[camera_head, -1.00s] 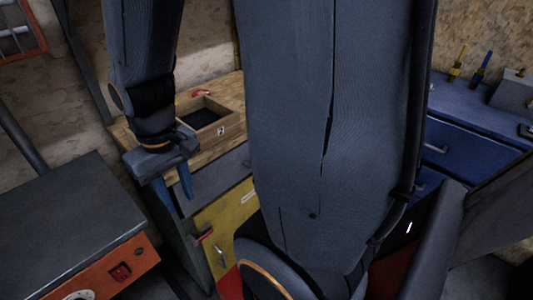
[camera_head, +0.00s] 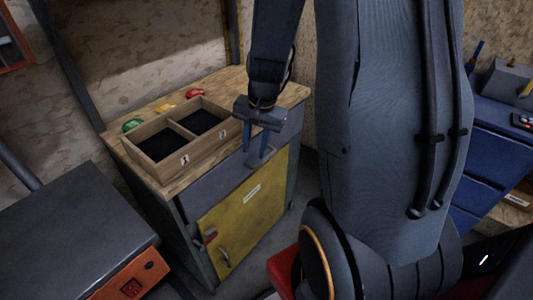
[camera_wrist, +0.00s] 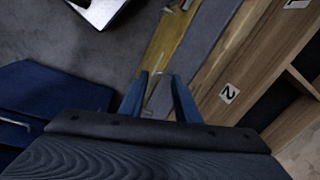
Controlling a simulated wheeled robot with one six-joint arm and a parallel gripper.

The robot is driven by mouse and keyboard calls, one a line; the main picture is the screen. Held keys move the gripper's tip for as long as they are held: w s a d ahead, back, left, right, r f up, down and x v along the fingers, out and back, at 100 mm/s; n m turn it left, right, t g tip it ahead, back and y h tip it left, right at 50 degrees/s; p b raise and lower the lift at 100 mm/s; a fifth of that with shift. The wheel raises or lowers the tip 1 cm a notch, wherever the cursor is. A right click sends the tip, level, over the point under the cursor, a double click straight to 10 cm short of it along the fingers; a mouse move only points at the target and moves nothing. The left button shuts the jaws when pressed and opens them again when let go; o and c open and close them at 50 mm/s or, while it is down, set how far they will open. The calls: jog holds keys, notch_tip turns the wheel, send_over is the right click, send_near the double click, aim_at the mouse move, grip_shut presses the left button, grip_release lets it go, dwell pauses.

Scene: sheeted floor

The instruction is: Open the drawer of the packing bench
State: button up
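The packing bench has a wooden top (camera_head: 270,85), a plain grey drawer front (camera_head: 220,178) under it and a yellow door (camera_head: 240,215) below that. The drawer looks closed flush; I cannot make out a handle on it. My gripper (camera_head: 257,158) points down in front of the right part of the drawer front. In the wrist view my gripper (camera_wrist: 166,85) shows two blue fingers apart with a gap between them, and no held object is clear there. The grey drawer front (camera_wrist: 208,45) and yellow door (camera_wrist: 175,45) lie beyond the fingertips. Contact cannot be judged.
A two-compartment wooden box (camera_head: 160,172) stands on the bench, with green (camera_head: 131,125), yellow (camera_head: 166,107) and red (camera_head: 195,93) items behind it. A dark-topped orange cabinet (camera_head: 75,230) is at left. Blue drawers (camera_head: 480,170) are at right.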

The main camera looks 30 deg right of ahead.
aim_at(262, 161)
jog(key=w+d+f+m, duration=0.1)
jog(key=f, duration=0.2)
jog(key=w+d+f+m, duration=0.1)
jog(key=d+f, duration=0.1)
jog(key=f, duration=0.1)
jog(key=w+d+f+m, duration=0.1)
jog(key=d+f, duration=0.1)
jog(key=f, duration=0.1)
jog(key=shift+w+f+m+b, duration=0.35)
jog(key=shift+w+m+b, duration=0.05)
grip_shut()
